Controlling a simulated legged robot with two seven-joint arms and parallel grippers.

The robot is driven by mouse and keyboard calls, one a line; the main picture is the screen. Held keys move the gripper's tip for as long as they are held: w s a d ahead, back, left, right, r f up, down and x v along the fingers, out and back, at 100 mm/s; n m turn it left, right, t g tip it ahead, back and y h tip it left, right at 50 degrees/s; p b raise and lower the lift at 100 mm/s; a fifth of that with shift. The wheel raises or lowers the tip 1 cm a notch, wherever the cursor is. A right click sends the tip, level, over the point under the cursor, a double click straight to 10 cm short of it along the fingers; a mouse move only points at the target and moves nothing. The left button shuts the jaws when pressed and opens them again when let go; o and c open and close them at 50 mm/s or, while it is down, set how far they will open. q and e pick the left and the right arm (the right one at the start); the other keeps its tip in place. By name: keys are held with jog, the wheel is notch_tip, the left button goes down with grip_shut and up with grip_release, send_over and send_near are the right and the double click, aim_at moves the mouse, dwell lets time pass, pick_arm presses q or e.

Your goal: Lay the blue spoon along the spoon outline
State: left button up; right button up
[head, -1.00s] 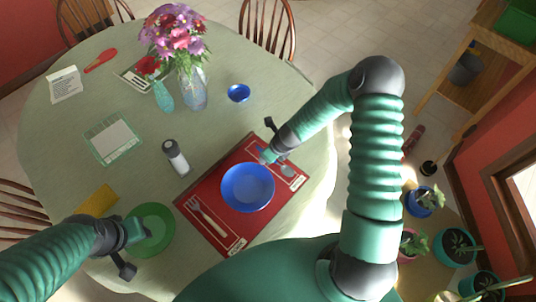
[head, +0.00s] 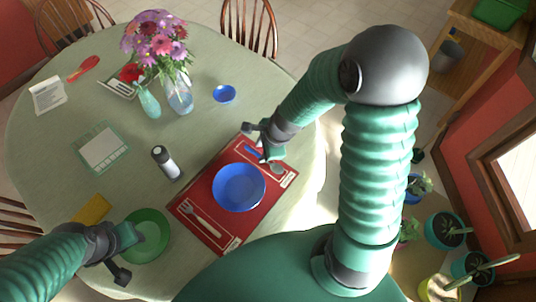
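The red placemat (head: 187,209) lies on the table with a blue bowl (head: 239,187) on it. A blue strip, apparently part of the blue spoon (head: 253,152), shows at the mat's upper right. A pale grey spoon-bowl shape (head: 277,169) lies in line with it; I cannot tell whether it is the spoon's end or the printed outline. My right gripper (head: 270,153) is low over this spot, its fingertips beside the blue strip and partly covering the area. Its finger gap is too small to judge. My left gripper (head: 130,235) is at the green plate's left edge, its opening unclear.
A pale fork (head: 204,217) lies on the mat's left side. The green plate (head: 158,244), yellow napkin (head: 92,209), grey shaker (head: 165,163), small blue bowl (head: 225,94) and flower vase (head: 179,95) stand around. The table between shaker and vase is clear.

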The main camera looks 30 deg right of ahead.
jog(key=s+a+r+n, duration=0.1)
jog(key=s+r+n, duration=0.2)
jog(key=n, duration=0.8)
jog(key=s+a+r+n+h, duration=0.1)
jog(key=s+r+n, duration=0.2)
jog(key=n, duration=0.7)
jog(key=s, duration=0.2)
jog(key=shift+s+a+r+n+g, duration=0.15)
jog(key=shift+s+a+n+g, duration=0.15)
jog(key=shift+a+n+g, duration=0.1)
jog(key=shift+s, duration=0.1)
